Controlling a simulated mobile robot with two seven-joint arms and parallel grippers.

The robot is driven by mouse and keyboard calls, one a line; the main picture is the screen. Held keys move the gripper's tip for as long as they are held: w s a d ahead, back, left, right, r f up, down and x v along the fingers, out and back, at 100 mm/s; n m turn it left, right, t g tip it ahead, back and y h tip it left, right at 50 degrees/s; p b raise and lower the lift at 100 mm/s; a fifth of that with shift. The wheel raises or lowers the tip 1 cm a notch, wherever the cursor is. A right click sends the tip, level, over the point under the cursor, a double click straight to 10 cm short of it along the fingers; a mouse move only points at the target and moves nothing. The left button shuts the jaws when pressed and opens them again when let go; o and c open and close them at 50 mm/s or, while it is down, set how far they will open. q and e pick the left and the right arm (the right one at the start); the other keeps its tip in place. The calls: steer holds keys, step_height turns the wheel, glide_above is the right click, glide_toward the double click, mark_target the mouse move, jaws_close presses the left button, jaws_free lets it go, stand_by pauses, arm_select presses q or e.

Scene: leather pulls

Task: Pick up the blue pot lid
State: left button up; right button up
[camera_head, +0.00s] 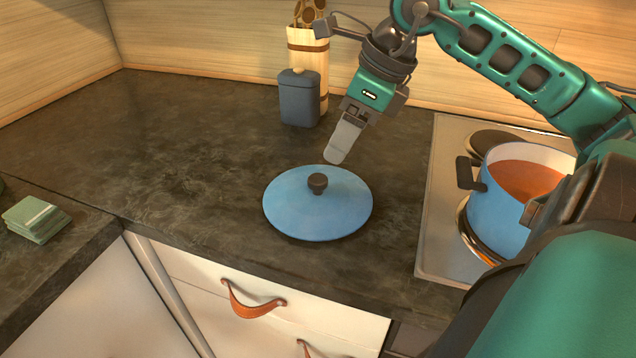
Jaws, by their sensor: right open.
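The blue pot lid (300,212) lies flat on the dark countertop, with a dark round knob (318,183) at its centre. My right gripper (336,156) hangs above and slightly behind the lid, its fingers pointing down near the knob and apart from it. It is open and empty; from this angle its fingers overlap, so the gap between them is hard to see. My left gripper is out of view.
A blue pot (497,212) of reddish-orange soup stands on the stove (434,240) at right. A blue-grey canister (299,100) and a utensil holder (308,48) stand behind. Green cloths (36,218) lie at left. Counter left of the lid is clear.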

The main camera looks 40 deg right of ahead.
mark_target(321, 178)
steer(key=x, duration=0.4)
steer(key=shift+f, duration=0.15)
steer(key=shift+x, duration=1.85)
steer(key=shift+a+f+b, duration=0.1)
steer(key=shift+f+b, duration=0.55)
steer(key=shift+b, duration=0.05)
steer(key=shift+w+a+f, duration=0.1)
steer(key=shift+a+f, duration=0.05)
jaws_close()
